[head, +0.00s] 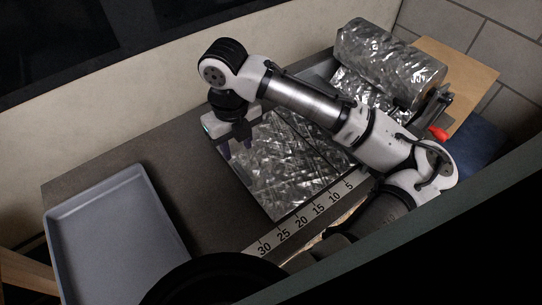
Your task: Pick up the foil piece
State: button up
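The foil piece (276,183) is a flat, crinkled silver sheet on the dark bench, behind the ruler strip. A dark diagonal line runs across the foil toward its right side, and my arm hides part of it there. My gripper (236,148) is at the sheet's back left edge, pointing down. Its two dark fingers are apart, with nothing visible between them. I cannot tell whether the fingertips touch the foil.
A large foil roll (388,62) lies at the back right by a brown board (462,72). A red-handled part (438,133) is beside my arm. A ruler strip (301,223) runs along the front. A grey empty tray (115,235) is at the left, with bare bench between.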

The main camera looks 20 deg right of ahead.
jog(key=shift+s+a+f+p, duration=0.15)
jog(key=shift+f+p, duration=0.3)
jog(key=shift+f, duration=1.1)
jog(key=shift+s+a+f+p, duration=0.15)
jog(key=shift+f+p, duration=0.25)
jog(key=shift+f, duration=1.1)
jog(key=shift+w, duration=0.1)
grip_shut()
